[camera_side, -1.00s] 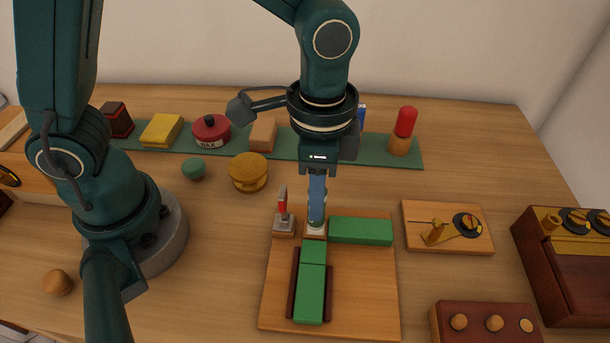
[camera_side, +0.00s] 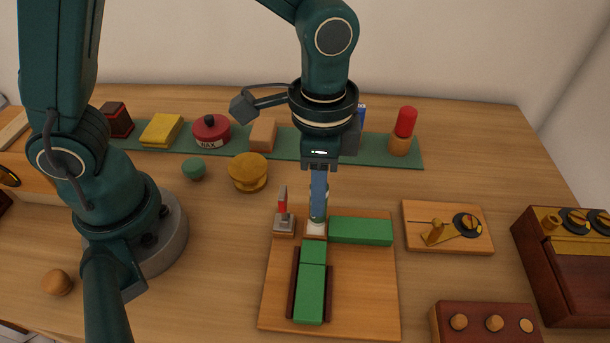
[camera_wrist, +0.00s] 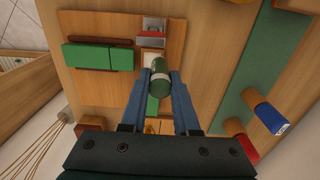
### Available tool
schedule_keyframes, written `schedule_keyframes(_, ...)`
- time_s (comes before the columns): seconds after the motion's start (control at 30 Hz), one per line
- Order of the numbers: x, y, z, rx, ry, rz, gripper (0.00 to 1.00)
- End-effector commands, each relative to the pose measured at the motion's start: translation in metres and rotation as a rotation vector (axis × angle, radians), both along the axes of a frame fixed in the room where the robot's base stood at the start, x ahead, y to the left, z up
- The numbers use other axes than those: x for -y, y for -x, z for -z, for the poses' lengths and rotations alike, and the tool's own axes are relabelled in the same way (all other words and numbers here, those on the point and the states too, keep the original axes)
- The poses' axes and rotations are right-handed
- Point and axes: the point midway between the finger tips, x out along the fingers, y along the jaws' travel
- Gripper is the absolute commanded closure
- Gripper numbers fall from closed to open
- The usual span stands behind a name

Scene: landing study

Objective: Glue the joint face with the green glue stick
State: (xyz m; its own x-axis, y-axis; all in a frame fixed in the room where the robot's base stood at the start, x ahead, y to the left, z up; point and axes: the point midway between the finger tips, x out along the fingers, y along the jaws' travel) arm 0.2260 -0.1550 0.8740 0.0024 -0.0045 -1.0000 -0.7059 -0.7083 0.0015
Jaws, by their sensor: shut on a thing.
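My gripper (camera_side: 318,217) is shut on the green glue stick (camera_wrist: 160,82), which stands between its blue fingers in the wrist view. In the side view the fingers hide most of the stick. Its lower end is over a pale patch (camera_side: 316,231) at the corner where the green bars meet, probably the joint face. I cannot tell whether the stick touches it. One green bar (camera_side: 311,290) lies between dark red rails, and another green bar (camera_side: 361,231) lies to the right. The bars are on a wooden board (camera_side: 365,290).
A red-handled clamp (camera_side: 283,218) stands just left of the joint. A small board with a brass lever (camera_side: 432,236) lies to the right. A green strip (camera_side: 225,155) with several items runs behind. A yellow round knob-like thing (camera_side: 248,172) stands behind left.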

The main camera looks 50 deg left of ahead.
Motion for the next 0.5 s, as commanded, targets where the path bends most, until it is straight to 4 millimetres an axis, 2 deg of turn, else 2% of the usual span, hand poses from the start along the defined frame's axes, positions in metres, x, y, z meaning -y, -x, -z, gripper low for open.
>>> schedule_keyframes(0.17, -0.003, 0.001, 0.000, -0.005, -0.011, 0.003, 1.00)
schedule_keyframes(0.5, -0.001, 0.000, -0.033, -0.001, -0.005, 0.002, 1.00)
